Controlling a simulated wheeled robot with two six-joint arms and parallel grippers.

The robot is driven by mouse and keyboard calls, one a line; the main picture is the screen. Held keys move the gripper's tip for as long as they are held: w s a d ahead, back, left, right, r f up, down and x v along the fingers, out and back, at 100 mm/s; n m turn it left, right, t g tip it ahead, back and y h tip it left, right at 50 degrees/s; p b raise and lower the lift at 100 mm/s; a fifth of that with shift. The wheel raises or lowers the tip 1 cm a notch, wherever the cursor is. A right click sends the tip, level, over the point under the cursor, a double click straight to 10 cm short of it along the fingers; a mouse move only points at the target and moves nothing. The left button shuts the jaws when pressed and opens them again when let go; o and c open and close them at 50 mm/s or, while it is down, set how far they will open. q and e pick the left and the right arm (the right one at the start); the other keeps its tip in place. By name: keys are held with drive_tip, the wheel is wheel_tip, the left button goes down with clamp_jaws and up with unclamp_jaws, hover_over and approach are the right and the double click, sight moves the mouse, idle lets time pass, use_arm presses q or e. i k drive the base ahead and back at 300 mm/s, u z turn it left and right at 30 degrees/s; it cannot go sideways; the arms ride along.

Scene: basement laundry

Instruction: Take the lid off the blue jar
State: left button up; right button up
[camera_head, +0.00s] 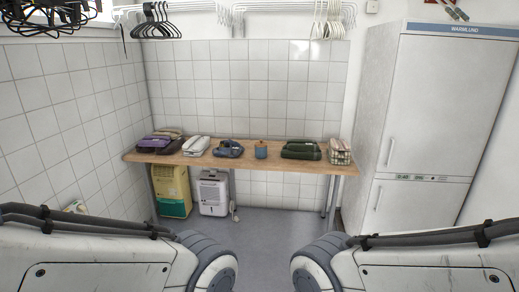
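A small blue jar (261,152) stands upright on the wooden table against the far tiled wall. A tan or orange lid (261,144) appears to sit on top of it, with a small knob too small to make out well. My two arms come in at the lower left and lower right, well short of the table. Neither gripper shows in the head view, and nothing of mine touches the jar.
The wooden table (240,163) also holds folded dark clothes (160,142), a white item (196,146), a blue-grey item (229,149), a dark green bundle (301,150) and a checked bag (340,152). A tall fridge (432,120) stands right. The floor (265,220) ahead is clear.

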sight(261, 144)
drive_tip(key=i, duration=1.95)
drive_tip(key=z, duration=0.4)
drive_tip(key=i, duration=1.95)
drive_tip(key=z, duration=0.25)
